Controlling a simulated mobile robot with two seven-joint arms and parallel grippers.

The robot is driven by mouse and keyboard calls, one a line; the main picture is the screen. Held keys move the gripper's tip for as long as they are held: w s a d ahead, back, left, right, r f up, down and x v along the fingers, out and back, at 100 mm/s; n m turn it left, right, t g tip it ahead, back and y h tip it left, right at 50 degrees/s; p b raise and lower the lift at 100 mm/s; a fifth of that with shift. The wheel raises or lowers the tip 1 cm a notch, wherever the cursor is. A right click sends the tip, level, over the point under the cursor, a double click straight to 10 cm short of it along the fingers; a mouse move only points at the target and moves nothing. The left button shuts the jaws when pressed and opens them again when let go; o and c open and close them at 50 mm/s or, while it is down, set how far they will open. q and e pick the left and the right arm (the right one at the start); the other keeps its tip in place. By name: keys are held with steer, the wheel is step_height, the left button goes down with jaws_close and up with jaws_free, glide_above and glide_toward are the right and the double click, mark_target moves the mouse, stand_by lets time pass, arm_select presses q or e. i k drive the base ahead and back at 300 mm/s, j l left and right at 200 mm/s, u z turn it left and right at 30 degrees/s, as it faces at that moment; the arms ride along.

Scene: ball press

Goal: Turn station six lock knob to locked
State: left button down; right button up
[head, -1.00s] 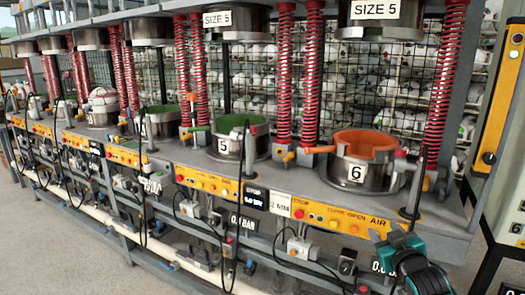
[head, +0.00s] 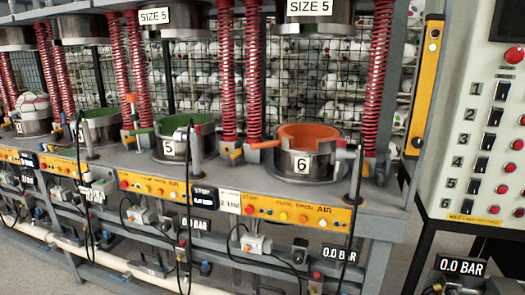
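Station six's round metal mould (head: 303,165), with an orange lining and a "6" label, stands on the grey bench. A handle with an orange end (head: 237,153) sticks out from its left side. Under the strip are a grey box with a red button (head: 256,243), a black knob-like part (head: 300,244) and a red-topped part (head: 317,277). I cannot tell which part is the lock knob or how it is turned. Neither gripper is in view.
A control panel (head: 478,120) with switches numbered 1 to 6 and red buttons stands at the right. A "0.0 BAR" display (head: 461,266) is at bottom right. Station five's green-lined mould (head: 186,140) stands to the left. Black cables hang in front of the bench.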

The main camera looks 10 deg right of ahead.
mark_target(341, 142)
steer(key=k+l, duration=0.15)
steer(key=l, duration=0.2)
steer(key=k+l, duration=0.15)
steer(key=l, duration=0.2)
steer(key=k+l, duration=0.15)
steer(key=l, duration=0.2)
steer(key=k+l, duration=0.15)
steer(key=l, duration=0.2)
steer(key=k+l, duration=0.15)
steer(key=l, duration=0.2)
steer(key=k+l, duration=0.15)
steer(key=l, duration=0.2)
steer(key=i+j, duration=0.25)
steer(key=i+j+z, duration=0.1)
steer(key=j, duration=0.35)
steer(key=i+j, duration=0.35)
steer(key=i+j+z, duration=0.1)
steer(key=j, duration=0.25)
steer(key=i+j, duration=0.55)
steer(key=j, duration=0.2)
steer(key=i+j+z, duration=0.1)
steer(key=j, duration=0.3)
steer(key=i+j, duration=0.3)
steer(key=j+z, duration=0.05)
steer(key=j, duration=0.05)
